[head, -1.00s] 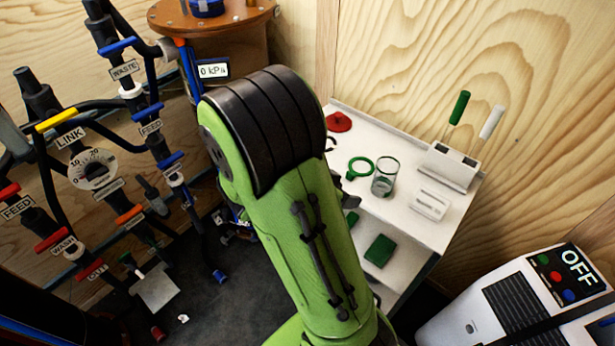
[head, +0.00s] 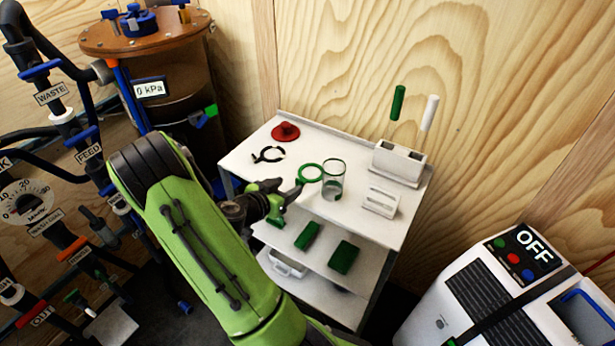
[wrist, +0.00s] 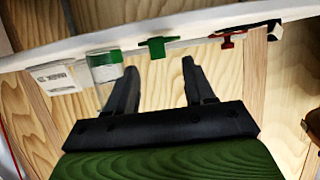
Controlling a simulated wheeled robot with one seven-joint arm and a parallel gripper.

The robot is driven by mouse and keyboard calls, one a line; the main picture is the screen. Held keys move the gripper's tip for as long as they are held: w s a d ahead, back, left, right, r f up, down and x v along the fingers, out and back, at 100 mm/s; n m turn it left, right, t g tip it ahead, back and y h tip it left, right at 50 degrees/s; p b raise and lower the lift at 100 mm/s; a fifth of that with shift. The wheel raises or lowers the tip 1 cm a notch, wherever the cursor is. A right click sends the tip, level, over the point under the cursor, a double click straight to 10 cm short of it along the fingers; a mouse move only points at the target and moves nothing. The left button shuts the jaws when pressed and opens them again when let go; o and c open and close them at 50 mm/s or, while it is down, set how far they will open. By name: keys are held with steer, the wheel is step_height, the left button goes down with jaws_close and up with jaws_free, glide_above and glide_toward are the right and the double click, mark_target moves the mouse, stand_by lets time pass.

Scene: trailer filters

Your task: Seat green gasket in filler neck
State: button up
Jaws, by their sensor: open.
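The green gasket (head: 310,172) is a ring with a small tab, lying near the front edge of the white cart's top, just left of a clear glass cup. It also shows edge-on in the wrist view (wrist: 157,44), above and between my fingertips. My gripper (head: 292,190) is at the cart's front edge, close to the gasket's tab side. In the wrist view my gripper (wrist: 158,75) has its fingers apart with nothing between them. A blue cap-like part (head: 138,20) sits on the round tank lid; I cannot tell which part is the filler neck.
The cart top (head: 345,232) also holds the glass cup (head: 332,182), a red knobbed disc (head: 285,131), a black open ring (head: 268,155), a white block (head: 382,202) and a holder (head: 399,163) with green and white handles. Green blocks (head: 343,257) lie on the lower shelf.

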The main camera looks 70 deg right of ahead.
mark_target(298, 182)
steer(key=x, duration=0.5)
steer(key=shift+s+d+f, duration=0.15)
steer(key=shift+f, duration=0.1)
steer(key=shift+c, duration=0.4)
jaws_close()
